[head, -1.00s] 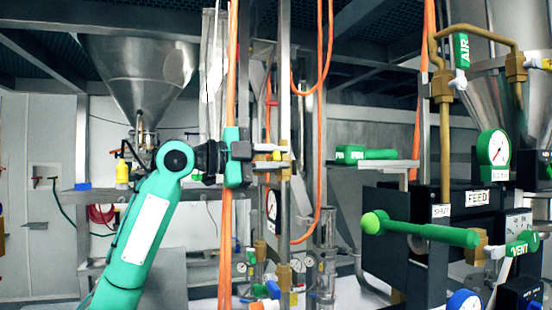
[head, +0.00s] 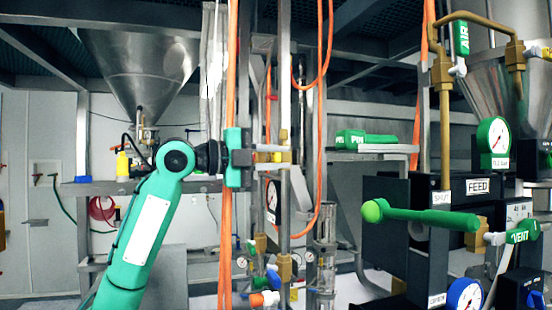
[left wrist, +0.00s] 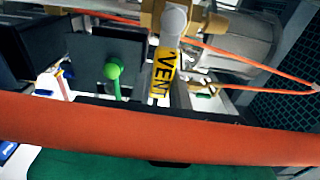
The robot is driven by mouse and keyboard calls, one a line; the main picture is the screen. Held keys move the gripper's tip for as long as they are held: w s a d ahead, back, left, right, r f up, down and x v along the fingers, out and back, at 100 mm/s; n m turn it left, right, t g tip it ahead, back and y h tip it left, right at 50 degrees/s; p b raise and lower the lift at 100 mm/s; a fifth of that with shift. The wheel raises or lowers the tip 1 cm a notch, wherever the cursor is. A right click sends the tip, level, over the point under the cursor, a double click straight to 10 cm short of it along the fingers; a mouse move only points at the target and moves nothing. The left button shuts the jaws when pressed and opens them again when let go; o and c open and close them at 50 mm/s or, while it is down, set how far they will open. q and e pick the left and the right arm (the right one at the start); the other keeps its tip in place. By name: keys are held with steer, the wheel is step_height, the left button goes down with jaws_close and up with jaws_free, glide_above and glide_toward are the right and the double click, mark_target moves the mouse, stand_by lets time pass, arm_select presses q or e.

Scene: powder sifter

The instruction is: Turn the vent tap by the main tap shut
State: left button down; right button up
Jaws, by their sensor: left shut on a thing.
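A yellow tap handle lettered VENT (left wrist: 163,72) hangs from a pale round end on a brass fitting in the left wrist view. In the head view a small yellow part (head: 277,157) shows at my left gripper (head: 268,157), beside a vertical pipe. The gripper is shut on what appears to be this yellow handle; the orange hose hides its fingertips in the wrist view. A long green lever with a ball end (head: 420,216) lies nearly level at the right. A green tap handle lettered VENT (head: 523,232) is right of it. My right gripper is not in view.
Orange hoses (head: 228,240) hang right by my left gripper, and one (left wrist: 150,130) crosses the wrist view. Another green handle (head: 365,138) lies behind. A dark box labelled FEED (head: 477,187) and gauges (head: 493,137) crowd the right. A steel hopper (head: 140,70) stands back left.

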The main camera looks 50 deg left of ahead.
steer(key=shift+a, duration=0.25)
arm_select(q)
steer(key=c, duration=1.3)
jaws_free()
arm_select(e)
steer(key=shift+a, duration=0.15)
arm_select(q)
steer(key=shift+s+a+f, duration=0.1)
steer(key=shift+s+a, duration=0.05)
steer(key=shift+s, duration=0.1)
steer(key=b+v, duration=0.5)
steer(key=v, duration=0.8)
steer(key=shift+s+b, duration=0.15)
steer(key=shift+b, duration=0.25)
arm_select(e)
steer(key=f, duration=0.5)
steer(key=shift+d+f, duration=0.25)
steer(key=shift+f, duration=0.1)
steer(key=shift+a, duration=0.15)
